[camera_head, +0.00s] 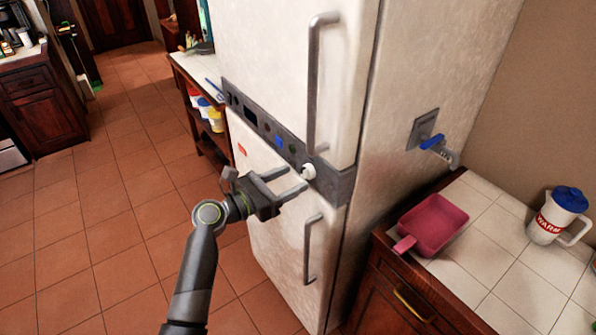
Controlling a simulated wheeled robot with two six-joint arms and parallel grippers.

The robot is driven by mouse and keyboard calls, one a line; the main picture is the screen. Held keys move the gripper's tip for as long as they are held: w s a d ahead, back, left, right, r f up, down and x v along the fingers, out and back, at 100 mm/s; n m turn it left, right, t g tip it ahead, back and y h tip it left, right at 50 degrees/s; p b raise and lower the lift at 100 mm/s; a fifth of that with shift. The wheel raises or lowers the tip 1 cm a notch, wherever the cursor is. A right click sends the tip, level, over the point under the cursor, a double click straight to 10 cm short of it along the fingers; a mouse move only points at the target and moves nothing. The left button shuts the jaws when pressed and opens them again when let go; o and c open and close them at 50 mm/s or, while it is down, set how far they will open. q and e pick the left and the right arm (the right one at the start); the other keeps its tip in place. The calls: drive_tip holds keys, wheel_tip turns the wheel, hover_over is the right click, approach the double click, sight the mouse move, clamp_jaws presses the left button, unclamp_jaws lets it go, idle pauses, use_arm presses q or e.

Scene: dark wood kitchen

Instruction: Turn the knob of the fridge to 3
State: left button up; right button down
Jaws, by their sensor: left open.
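The fridge (274,52) is tall and off-white, with a dark control strip (263,128) across its middle. A round white knob (309,171) sits near the right end of this strip. Its number marks are too small to read. My left gripper (293,180) is open in front of the strip, its two fingers pointing right toward the knob. The fingertips are close to the knob; I cannot tell whether they touch it. Nothing shows between the fingers. My right gripper is not in view.
Vertical handles stand out from the upper door (313,85) and lower door (308,248). To the right, a tiled counter (495,262) holds a pink dustpan-like scoop (434,222) and a white jug with a blue lid (556,216). The tiled floor (110,210) at left is clear.

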sight(302, 174)
use_arm(q)
drive_tip(key=shift+x, duration=1.55)
drive_tip(key=c, duration=0.9)
drive_tip(key=shift+c, duration=0.2)
